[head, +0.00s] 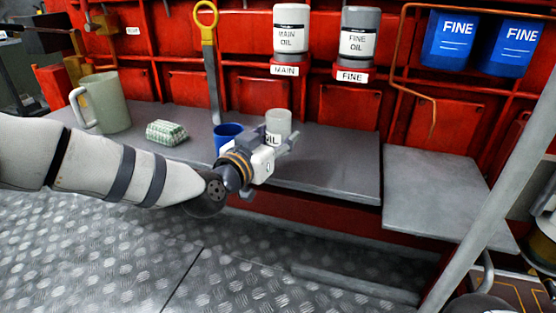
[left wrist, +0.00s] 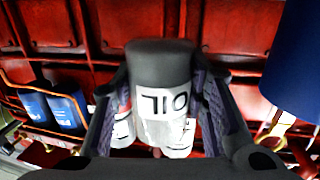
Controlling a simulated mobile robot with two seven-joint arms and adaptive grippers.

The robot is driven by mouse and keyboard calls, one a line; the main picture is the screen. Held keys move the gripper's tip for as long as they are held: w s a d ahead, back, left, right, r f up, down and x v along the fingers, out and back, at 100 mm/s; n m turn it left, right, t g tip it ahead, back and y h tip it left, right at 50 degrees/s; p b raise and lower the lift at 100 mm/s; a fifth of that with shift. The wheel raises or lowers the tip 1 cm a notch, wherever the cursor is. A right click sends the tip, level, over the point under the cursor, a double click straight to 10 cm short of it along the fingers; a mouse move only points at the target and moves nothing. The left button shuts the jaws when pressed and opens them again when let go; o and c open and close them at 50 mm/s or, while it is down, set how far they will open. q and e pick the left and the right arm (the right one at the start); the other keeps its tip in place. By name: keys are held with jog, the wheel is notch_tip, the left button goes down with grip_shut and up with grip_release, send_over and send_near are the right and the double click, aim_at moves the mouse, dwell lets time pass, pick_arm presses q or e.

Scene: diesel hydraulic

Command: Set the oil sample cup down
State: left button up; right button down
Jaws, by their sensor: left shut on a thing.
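The oil sample cup (head: 278,121) is a pale grey cup with a white label reading OIL. My left gripper (head: 279,142) is shut on it, over the grey bench (head: 330,160). In the left wrist view the cup (left wrist: 162,62) sits between the two fingers (left wrist: 165,105), its label upside down in the picture. The gripper hides the cup's lower part in the head view, so I cannot tell whether it touches the bench. My right gripper is not in view.
A blue cup (head: 227,134) stands just left of the gripper. A checkered cloth-like block (head: 166,133) and a large pale green jug (head: 107,103) stand farther left. The bench's right part and the lower grey plate (head: 440,190) are clear.

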pick_arm(q)
jog(key=shift+w+f, duration=0.3)
jog(key=shift+f, duration=0.15)
notch_tip(320, 180, down, 3)
jog(key=shift+w+f+b, duration=0.1)
jog(key=shift+w+b, duration=0.05)
jog(key=shift+b, duration=0.5)
jog(key=o, duration=1.3)
